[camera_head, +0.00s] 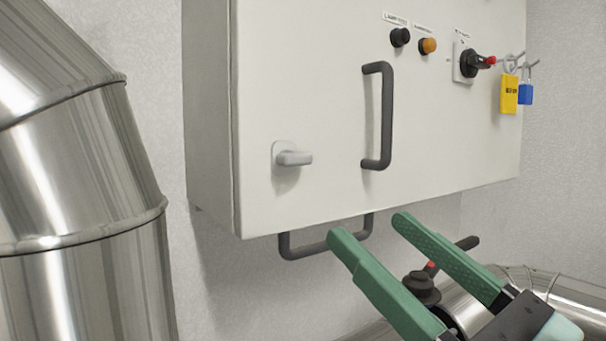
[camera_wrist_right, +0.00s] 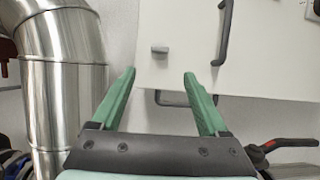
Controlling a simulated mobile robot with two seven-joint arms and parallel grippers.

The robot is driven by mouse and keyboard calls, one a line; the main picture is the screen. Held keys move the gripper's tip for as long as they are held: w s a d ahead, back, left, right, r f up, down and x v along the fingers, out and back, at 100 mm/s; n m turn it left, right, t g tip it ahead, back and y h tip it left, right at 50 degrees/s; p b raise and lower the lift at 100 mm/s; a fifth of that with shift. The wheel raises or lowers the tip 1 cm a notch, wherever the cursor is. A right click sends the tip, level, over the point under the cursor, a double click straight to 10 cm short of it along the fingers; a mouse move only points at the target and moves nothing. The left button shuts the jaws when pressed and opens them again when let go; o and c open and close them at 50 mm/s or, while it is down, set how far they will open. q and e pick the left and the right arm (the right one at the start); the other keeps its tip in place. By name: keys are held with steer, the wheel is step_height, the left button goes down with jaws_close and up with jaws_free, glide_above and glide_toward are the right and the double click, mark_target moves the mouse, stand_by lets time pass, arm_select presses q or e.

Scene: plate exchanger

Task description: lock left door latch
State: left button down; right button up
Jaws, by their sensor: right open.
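A light grey latch (camera_head: 294,158) sits on the lower left of the white cabinet door (camera_head: 310,100). Its knob lies horizontal. In the right wrist view the latch (camera_wrist_right: 159,50) shows ahead, between the finger lines and above the fingertips. My right gripper (camera_head: 368,226) has two green fingers spread wide with nothing between them. It is below and to the right of the latch in the head view, apart from it; the wrist view also shows the open fingers (camera_wrist_right: 159,73). My left gripper shows in neither view.
A dark door handle (camera_head: 386,115) is right of the latch. A dark bar handle (camera_head: 305,249) is under the cabinet. A rotary switch (camera_head: 470,63), yellow tag (camera_head: 508,94) and blue padlock (camera_head: 525,95) are upper right. A shiny pipe (camera_head: 85,200) stands left; a valve (camera_head: 422,287) is behind my fingers.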

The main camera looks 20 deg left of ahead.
mark_target(300, 164)
steer(key=p+x, duration=0.2)
steer(key=x, duration=0.9)
steer(key=shift+r, duration=0.15)
steer(key=shift+w+a+r, duration=0.15)
steer(key=shift+w+a, duration=0.15)
steer(key=shift+a, duration=0.2)
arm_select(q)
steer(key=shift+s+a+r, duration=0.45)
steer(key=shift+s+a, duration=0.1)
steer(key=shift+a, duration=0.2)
arm_select(e)
steer(key=shift+c, duration=0.2)
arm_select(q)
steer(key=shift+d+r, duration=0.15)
arm_select(e)
jaws_close()
